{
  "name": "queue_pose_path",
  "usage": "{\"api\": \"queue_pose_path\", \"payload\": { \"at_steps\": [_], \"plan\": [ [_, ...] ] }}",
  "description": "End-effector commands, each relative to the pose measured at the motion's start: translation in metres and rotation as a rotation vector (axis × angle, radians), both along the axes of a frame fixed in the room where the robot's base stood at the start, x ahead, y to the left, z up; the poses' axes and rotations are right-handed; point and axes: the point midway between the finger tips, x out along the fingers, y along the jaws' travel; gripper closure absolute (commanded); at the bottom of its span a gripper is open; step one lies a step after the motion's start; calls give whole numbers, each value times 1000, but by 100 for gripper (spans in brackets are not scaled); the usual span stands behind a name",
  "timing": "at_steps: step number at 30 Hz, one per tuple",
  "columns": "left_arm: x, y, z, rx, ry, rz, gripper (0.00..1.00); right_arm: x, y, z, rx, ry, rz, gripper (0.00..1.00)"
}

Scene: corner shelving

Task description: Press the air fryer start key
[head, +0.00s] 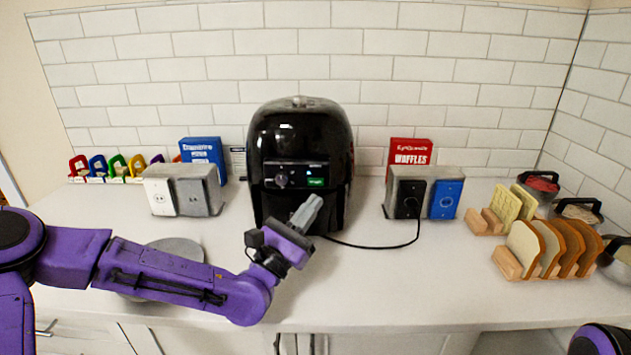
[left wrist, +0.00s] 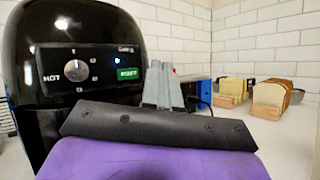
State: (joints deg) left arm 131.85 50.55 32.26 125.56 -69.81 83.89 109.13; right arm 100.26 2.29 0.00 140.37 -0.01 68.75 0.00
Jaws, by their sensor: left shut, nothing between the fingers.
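The black air fryer (head: 300,140) stands on the counter against the tiled wall. Its front panel carries a round knob (head: 281,180) and a lit green key (head: 316,182). In the left wrist view the panel shows the knob (left wrist: 76,73) and the green key (left wrist: 127,73), whose label is too blurred to read surely. My left gripper (head: 312,203) is shut and empty, just in front of the fryer and a little below the green key. In the left wrist view its grey fingers (left wrist: 163,80) show to the right of the key, apparently not touching it. My right gripper is out of view.
Outlet boxes (head: 405,197) stand right of the fryer, with a black cord running to it. More boxes (head: 182,190) stand on the left. Bread slices in wooden racks (head: 508,262) and pots (head: 580,209) fill the right. The front middle counter is clear.

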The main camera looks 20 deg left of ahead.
Motion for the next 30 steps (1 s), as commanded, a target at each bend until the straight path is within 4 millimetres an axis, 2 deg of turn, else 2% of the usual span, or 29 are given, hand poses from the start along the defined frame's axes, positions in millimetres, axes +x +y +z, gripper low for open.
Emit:
{"api": "queue_pose_path", "payload": {
  "at_steps": [6, 12, 30],
  "plan": [
    [31, 8, -1, 2, -1, 0, 100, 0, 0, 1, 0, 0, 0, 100],
    [48, 13, -1, 0, 1, -2, 100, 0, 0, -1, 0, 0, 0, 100],
    [52, 14, 0, 0, 1, -2, 100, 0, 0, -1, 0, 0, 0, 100]
  ]
}}
